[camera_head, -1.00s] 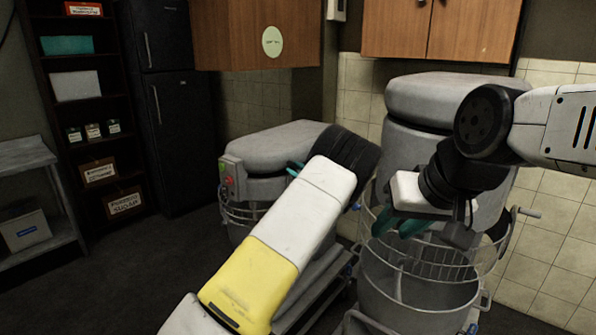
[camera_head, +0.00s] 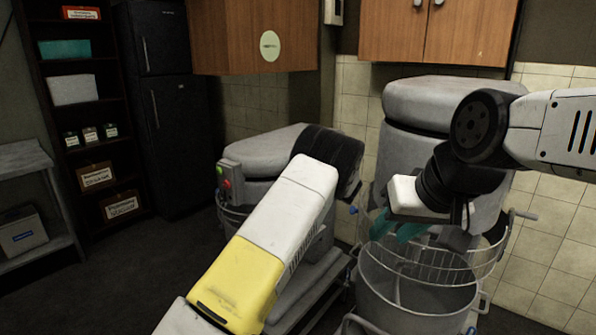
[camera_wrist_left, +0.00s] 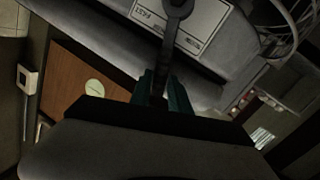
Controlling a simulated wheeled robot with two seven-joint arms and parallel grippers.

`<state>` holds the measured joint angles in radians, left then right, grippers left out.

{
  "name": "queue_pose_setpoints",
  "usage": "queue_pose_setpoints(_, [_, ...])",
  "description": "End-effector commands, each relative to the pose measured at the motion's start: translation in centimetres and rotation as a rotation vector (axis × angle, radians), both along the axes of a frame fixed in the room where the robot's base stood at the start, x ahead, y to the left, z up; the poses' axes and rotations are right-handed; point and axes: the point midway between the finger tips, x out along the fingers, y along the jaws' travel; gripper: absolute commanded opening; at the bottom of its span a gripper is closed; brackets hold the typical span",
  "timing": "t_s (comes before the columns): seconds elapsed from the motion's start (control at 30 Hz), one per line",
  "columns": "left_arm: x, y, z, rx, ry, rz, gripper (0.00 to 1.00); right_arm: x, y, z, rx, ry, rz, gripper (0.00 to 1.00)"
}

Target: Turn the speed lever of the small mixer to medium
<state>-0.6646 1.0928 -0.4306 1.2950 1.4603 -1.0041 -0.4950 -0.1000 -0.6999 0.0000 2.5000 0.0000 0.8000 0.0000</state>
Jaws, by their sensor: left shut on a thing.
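The small mixer (camera_head: 262,150) stands left of centre in the head view, with a red and green button box on its left side. My left arm crosses in front of it and hides its lever and my left gripper there. In the left wrist view, my left gripper (camera_wrist_left: 163,95) has its teal fingers shut on the dark speed lever (camera_wrist_left: 171,40). The lever crosses a pale label plate (camera_wrist_left: 200,22) with a word like FAST. My right gripper (camera_head: 396,229) hangs in front of the large mixer with its teal fingers apart and nothing visible between them.
The large mixer (camera_head: 440,105) with its wire guard and bowl (camera_head: 415,290) stands close on the right. Wooden cupboards (camera_head: 250,35) hang above. A dark fridge (camera_head: 175,125), a shelf rack (camera_head: 90,150) and a metal table (camera_head: 30,158) stand left. The floor at left is clear.

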Motion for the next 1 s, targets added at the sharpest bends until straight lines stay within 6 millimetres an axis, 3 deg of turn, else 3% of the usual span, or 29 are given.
queue_pose_setpoints(0.17, [0.0, -0.2, 0.0, -0.002, 0.001, -0.004, 0.00, 0.0, 0.0, 0.0, 0.000, 0.000, 0.000, 0.36])
queue_pose_setpoints(0.2, [0.0, -0.2, 0.0, -0.003, 0.000, -0.004, 0.27, 0.0, 0.0, 0.0, 0.000, 0.000, 0.000, 0.36])
queue_pose_setpoints(0.3, [0.0, -0.2, 0.0, -0.002, -0.001, -0.003, 0.45, 0.0, 0.0, 0.0, 0.000, 0.000, 0.000, 0.36])
queue_pose_setpoints(0.67, [-0.3, -0.3, 0.0, -0.002, -0.001, -0.002, 0.45, 0.0, 0.0, 0.0, 0.000, 0.000, 0.000, 0.36])
queue_pose_setpoints(1.0, [-4.5, -3.5, 0.4, -0.002, 0.001, -0.005, 0.45, 0.0, 0.0, 0.0, 0.000, 0.000, 0.000, 0.36])
